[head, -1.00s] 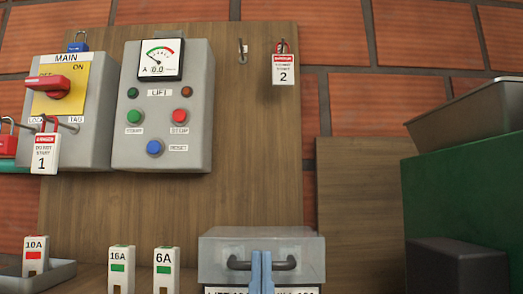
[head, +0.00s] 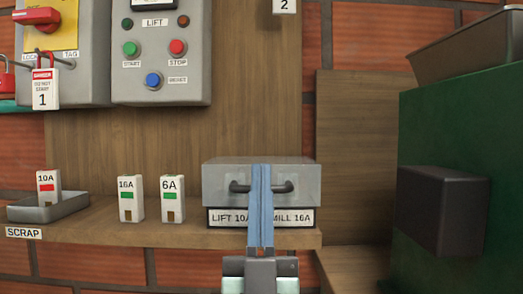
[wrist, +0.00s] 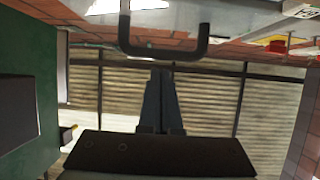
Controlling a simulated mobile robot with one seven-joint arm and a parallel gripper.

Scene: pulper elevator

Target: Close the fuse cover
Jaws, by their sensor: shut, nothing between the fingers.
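The fuse cover (head: 222,177) is a grey box-like lid on the fuse box, with a dark bar handle (head: 285,187) across its front. It appears to be down, just above the label plate (head: 290,217) reading "LIFT 10A" and "MILL 16A". My gripper (head: 260,168) is shut and empty. Its blue fingers stand upright in front of the middle of the handle and hide part of it. In the wrist view the handle (wrist: 125,30) is a dark U beyond the fingertips (wrist: 161,72), apparently not touching them. The fuses inside are hidden.
A 16A fuse (head: 131,199) and a 6A fuse (head: 172,199) stand on the shelf (head: 105,229) to the left. A 10A fuse (head: 48,189) is in the scrap tray (head: 70,206). A dark block (head: 440,208) juts from the green machine (head: 490,150) at right.

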